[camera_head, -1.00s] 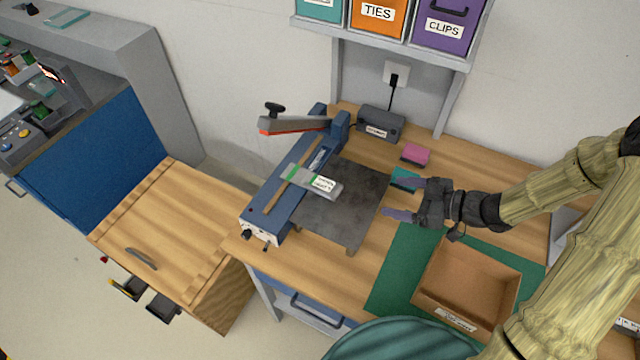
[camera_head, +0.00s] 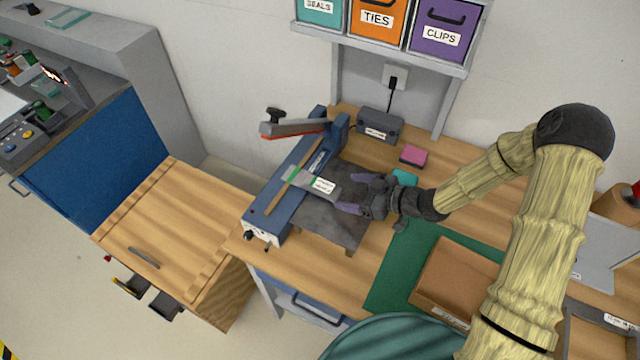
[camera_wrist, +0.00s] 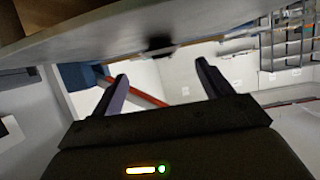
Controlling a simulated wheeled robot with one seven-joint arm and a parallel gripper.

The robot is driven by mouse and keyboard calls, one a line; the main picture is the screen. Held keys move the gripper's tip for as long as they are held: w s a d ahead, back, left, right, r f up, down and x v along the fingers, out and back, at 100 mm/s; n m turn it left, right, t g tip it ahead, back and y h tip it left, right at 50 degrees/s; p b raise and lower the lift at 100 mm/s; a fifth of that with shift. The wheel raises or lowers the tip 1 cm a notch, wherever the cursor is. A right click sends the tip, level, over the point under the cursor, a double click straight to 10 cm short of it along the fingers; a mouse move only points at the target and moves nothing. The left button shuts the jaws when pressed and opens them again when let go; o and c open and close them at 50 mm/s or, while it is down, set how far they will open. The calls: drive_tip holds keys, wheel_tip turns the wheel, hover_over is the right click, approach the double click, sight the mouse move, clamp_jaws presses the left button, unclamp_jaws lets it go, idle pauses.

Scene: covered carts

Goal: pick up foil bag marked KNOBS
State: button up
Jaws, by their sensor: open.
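The foil bag (camera_head: 313,182) is a flat silver-grey packet with a green stripe and a white label whose print is too small to read. It lies across the blue sealer (camera_head: 275,205), its right end over the dark metal plate (camera_head: 325,222). My gripper (camera_head: 347,192) is open and empty just right of the bag's labelled end, its fingers pointing left at it. In the wrist view, my open fingers (camera_wrist: 160,80) have nothing clearly between them. A pale grey surface crosses the top there; I cannot tell if it is the bag.
The sealer's raised lever (camera_head: 295,128) stands behind the bag. A grey box (camera_head: 380,125), a pink block (camera_head: 413,156) and a teal block (camera_head: 404,177) sit behind my gripper. A cardboard box (camera_head: 455,275) stands on a green mat (camera_head: 392,280) at front right. Labelled bins hang above.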

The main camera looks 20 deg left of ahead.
sight(332, 189)
drive_tip(key=shift+a+f+p, duration=0.15)
drive_tip(key=shift+a+p, duration=0.3)
drive_tip(key=shift+a, duration=0.05)
drive_tip(key=p+x, duration=0.1)
drive_tip(key=x, duration=0.2)
drive_tip(key=shift+s+a+f+p, duration=0.1)
drive_tip(key=shift+a+f+p, duration=0.05)
drive_tip(key=shift+p, duration=0.15)
drive_tip(key=shift+a+f, duration=0.2)
drive_tip(key=shift+a, duration=0.1)
drive_tip(key=c, duration=1.1)
